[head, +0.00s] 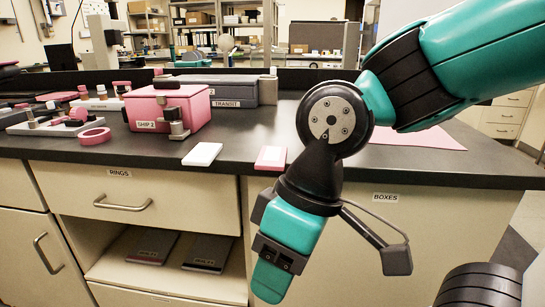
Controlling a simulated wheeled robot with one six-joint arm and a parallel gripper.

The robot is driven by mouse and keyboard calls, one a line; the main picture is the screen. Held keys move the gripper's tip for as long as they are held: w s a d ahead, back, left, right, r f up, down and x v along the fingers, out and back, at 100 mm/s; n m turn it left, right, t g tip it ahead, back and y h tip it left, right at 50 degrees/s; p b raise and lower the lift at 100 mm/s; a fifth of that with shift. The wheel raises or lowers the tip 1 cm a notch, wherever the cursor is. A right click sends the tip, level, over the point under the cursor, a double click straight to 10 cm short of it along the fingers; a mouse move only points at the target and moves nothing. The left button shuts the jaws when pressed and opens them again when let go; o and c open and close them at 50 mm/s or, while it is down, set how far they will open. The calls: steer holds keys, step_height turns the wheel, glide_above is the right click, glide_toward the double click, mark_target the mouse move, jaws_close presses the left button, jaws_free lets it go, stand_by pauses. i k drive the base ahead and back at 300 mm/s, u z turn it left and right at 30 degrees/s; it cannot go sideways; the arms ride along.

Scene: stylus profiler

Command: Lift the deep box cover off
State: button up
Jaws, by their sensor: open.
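A pink box (170,107) labelled SHIP 2 stands on the dark bench at the left. Its pink cover (168,91) lies on top, with a dark handle (167,84) on it, and a metal latch or post stands at its front. A long grey case (225,90) labelled TRANSIT stands behind it; its lid looks shut. Which of the two is the deep box is not marked. My gripper (272,280) is open, points down in front of the drawers, below the bench edge, and is apart from both boxes. Nothing shows between its fingers.
A white block (202,154) and a pink-and-white block (270,157) lie near the bench's front edge. A pink ring (95,136) and small fixtures (55,125) are at the left. A pink mat (425,136) lies at the right behind my arm.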

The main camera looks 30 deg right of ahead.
mark_target(161, 90)
steer(key=u, duration=0.4)
steer(key=k, duration=0.5)
steer(key=u, duration=1.35)
steer(key=i, duration=1.95)
steer(key=z, duration=1.45)
steer(key=i, duration=0.55)
steer(key=z, duration=0.45)
